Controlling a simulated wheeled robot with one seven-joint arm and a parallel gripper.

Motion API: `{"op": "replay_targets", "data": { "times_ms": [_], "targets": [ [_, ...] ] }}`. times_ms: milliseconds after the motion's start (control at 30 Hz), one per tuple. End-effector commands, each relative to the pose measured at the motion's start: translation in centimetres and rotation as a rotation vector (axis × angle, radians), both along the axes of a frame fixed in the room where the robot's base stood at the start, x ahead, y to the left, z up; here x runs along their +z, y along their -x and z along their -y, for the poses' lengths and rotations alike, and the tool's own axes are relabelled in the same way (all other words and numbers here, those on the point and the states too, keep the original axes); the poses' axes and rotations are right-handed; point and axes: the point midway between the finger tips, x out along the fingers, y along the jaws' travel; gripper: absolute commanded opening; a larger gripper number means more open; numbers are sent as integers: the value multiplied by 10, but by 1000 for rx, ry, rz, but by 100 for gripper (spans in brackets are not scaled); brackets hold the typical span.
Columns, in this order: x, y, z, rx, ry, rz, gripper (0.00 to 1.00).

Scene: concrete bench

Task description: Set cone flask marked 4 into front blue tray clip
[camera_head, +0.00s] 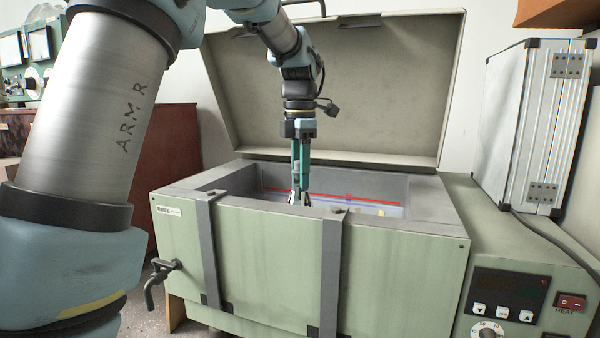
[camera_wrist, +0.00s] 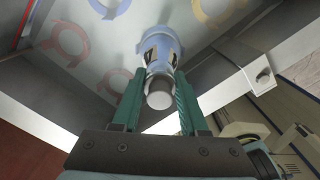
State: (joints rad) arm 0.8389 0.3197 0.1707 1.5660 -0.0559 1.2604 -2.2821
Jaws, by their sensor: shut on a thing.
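My gripper (camera_head: 300,196) reaches down inside the open green bath (camera_head: 300,262). In the wrist view its two green fingers (camera_wrist: 155,88) are shut on the neck of a cone flask (camera_wrist: 160,60). The flask has a grey round top and a pale bluish body with dark and tan marks; no number is legible. It points away from the wrist toward the bath floor. Blue shows around its body, but I cannot tell whether it sits in a clip. A blue ring clip (camera_wrist: 108,6) is partly in view at the top. In the head view the front wall hides the flask's lower part.
Red ring clips (camera_wrist: 70,40) and a yellow one (camera_wrist: 222,12) lie on the bath floor beside the flask. The raised lid (camera_head: 370,90) stands behind my arm. Two grey straps (camera_head: 330,270) cross the front wall. A silver case (camera_head: 520,125) stands at the right.

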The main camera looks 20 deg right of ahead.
Motion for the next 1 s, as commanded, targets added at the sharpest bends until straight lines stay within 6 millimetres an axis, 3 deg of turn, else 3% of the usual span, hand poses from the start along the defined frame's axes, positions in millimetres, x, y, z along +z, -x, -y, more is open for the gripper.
{"op": "replay_targets", "data": {
  "times_ms": [533,1000],
  "targets": [
    [-2,0,0,0,0,1,0],
    [-15,0,0,0,0,0,0]
  ]
}}
